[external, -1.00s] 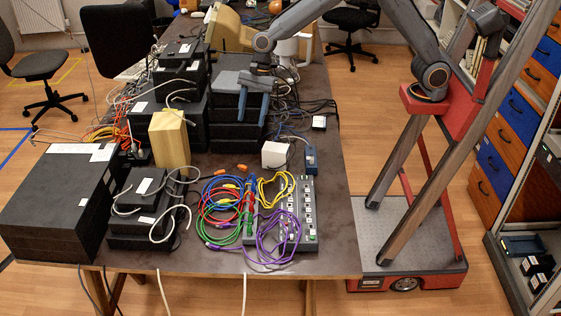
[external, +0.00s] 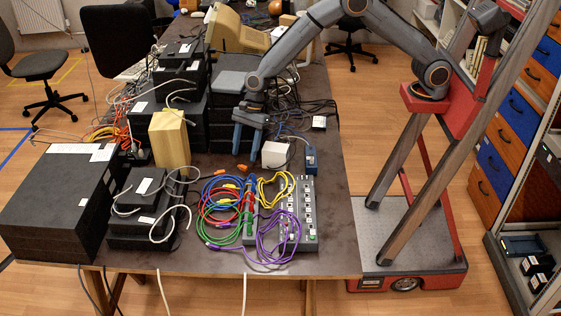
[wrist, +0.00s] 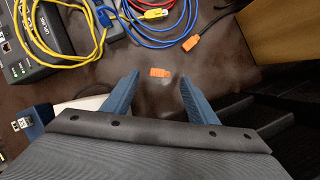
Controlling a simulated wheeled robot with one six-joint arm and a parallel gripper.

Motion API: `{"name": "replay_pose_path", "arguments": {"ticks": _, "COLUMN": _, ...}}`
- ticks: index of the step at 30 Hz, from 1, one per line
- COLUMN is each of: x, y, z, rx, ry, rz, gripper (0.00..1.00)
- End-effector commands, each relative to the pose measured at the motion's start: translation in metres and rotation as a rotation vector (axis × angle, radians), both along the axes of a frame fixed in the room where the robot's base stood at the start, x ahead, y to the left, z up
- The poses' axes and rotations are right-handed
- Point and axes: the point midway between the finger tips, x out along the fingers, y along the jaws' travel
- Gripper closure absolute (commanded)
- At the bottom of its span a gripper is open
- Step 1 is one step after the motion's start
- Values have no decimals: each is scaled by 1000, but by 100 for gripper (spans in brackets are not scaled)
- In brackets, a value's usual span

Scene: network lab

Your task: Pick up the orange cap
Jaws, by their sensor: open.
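The orange cap (wrist: 160,72) lies on the dark table top, small and flat. In the wrist view it sits in the gap between my fingertips, slightly beyond them, with no finger touching it. In the external view the orange cap (external: 242,168) lies just in front of my gripper (external: 246,151), whose two blue fingers point down toward the table. My gripper (wrist: 160,80) is open and empty. The exact height of the fingertips above the table is hard to tell.
An orange-ended black plug (wrist: 191,42) lies close by. Coiled cables (external: 220,205) and a grey switch (external: 300,215) are in front. A white box (external: 275,154) and blue device (external: 311,160) stand right; a yellow block (external: 170,140) and black device stacks stand left.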

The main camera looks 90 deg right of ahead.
Motion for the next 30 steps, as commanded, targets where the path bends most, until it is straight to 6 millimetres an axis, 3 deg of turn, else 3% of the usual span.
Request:
{"name": "replay_pose_path", "arguments": {"ticks": 9, "x": 8, "y": 13, "z": -35, "rx": 0, "ry": 1, "rz": 0, "gripper": 47}}
{"name": "replay_pose_path", "arguments": {"ticks": 18, "x": 9, "y": 14, "z": -39, "rx": 0, "ry": 0, "rz": 1, "gripper": 47}}
{"name": "replay_pose_path", "arguments": {"ticks": 26, "x": 9, "y": 14, "z": -39, "rx": 0, "ry": 0, "rz": 1, "gripper": 89}}
{"name": "replay_pose_path", "arguments": {"ticks": 30, "x": 9, "y": 14, "z": -39, "rx": 0, "ry": 0, "rz": 1, "gripper": 90}}
